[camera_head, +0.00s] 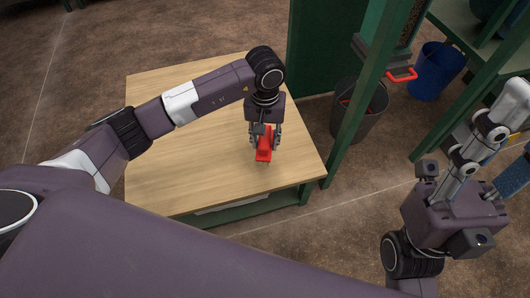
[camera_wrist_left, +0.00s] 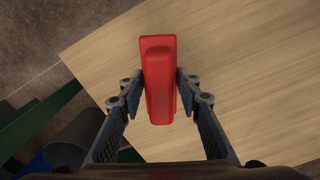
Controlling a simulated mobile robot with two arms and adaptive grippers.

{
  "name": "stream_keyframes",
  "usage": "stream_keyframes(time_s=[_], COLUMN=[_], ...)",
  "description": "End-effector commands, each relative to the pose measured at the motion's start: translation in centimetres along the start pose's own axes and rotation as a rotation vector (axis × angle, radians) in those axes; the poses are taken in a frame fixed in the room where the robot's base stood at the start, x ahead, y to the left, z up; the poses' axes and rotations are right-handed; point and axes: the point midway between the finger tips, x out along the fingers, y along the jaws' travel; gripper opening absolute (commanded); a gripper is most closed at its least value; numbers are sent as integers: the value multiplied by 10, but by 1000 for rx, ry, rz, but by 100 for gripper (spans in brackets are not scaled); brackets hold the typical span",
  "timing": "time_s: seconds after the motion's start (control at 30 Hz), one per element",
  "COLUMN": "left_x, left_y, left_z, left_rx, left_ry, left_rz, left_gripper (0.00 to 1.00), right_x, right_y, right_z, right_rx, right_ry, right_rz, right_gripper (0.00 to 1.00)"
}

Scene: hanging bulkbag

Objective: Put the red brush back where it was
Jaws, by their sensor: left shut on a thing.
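The red brush (camera_head: 264,146) is held in my left gripper (camera_head: 264,138) over the right part of the wooden table (camera_head: 190,160). In the left wrist view the red brush (camera_wrist_left: 160,80) lies lengthwise between the two fingers (camera_wrist_left: 158,92), which press on its sides. Its underside is hidden, and I cannot tell if it touches the tabletop. My right gripper (camera_head: 490,150) is at the right edge of the head view, away from the table, with its fingers apart and nothing seen between them.
A dark grey bin (camera_head: 358,122) stands on the floor right of the table, beside a green post. A blue bin (camera_head: 436,70) is farther back. A red handle (camera_head: 402,76) sticks out near the green frame. The left and middle of the tabletop are bare.

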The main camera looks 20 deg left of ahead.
Motion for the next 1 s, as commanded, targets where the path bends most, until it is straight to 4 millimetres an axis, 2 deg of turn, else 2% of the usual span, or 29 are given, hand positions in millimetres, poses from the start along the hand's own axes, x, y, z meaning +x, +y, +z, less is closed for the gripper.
stream_keyframes(time_s=[0.23, 0.43, 0.83, 0.87, 1.0], left_x=[20, 51, 57, 56, 56], left_y=[1, 1, 0, 0, 0], left_z=[0, 0, -1, -1, -1], left_rx=[0, 0, 1, 1, 1], left_ry=[1, -1, 2, 1, 1], left_rz=[1, 3, 1, 1, 1], left_gripper=[12, 12, 12, 34, 49], right_x=[-8, -19, -22, -20, -18], right_y=[0, 0, 0, 0, 0], right_z=[2, 5, 6, 6, 6], right_rx=[0, 0, 0, 0, -1], right_ry=[-4, -5, -7, -6, 1], right_rz=[0, 0, 0, -1, -3], right_gripper=[40, 40, 40, 40, 40])
